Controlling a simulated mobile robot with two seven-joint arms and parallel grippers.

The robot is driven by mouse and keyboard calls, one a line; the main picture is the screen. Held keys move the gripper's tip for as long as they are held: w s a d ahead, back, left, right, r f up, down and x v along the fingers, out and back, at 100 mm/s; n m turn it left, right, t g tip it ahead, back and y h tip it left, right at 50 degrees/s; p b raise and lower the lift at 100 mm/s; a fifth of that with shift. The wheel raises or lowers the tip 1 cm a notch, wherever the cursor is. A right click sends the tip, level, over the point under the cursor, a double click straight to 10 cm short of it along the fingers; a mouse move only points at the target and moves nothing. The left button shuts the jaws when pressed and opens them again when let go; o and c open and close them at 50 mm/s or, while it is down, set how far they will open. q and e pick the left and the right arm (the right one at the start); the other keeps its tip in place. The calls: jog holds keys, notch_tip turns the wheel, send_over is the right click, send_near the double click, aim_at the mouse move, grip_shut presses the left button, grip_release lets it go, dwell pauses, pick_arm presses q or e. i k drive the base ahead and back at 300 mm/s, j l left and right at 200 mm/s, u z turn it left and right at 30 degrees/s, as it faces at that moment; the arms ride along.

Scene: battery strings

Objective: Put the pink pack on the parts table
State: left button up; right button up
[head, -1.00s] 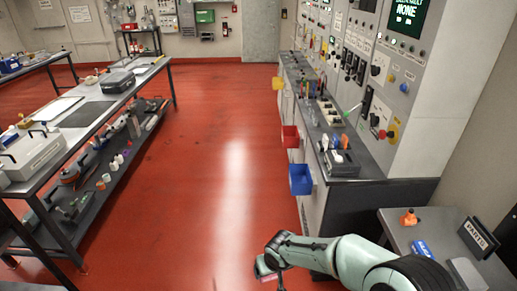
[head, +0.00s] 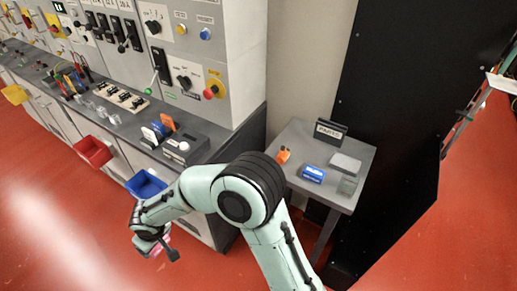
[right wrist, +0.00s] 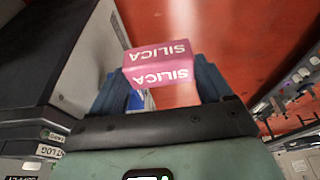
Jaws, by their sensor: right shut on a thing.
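The pink pack (right wrist: 158,64), lettered SILICA, sits between the fingers of my right gripper (right wrist: 160,85) in the right wrist view. The gripper is shut on it. In the head view, my right gripper (head: 160,245) hangs over the red floor at the lower left of the arm, with a bit of pink just showing. The parts table (head: 325,190), a small grey table with a PARTS sign (head: 329,131), stands to the right of the arm. The gripper is well apart from the table. My left gripper is not in view.
On the parts table are an orange item (head: 284,155), a blue box (head: 313,173), a grey lid-like block (head: 345,163) and a clear container (head: 348,185). A control bench (head: 190,130) with blue (head: 146,184) and red (head: 93,151) bins stands left. A black panel (head: 400,110) rises right.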

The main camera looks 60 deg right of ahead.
aim_at(316, 150)
jog(key=z, duration=1.5)
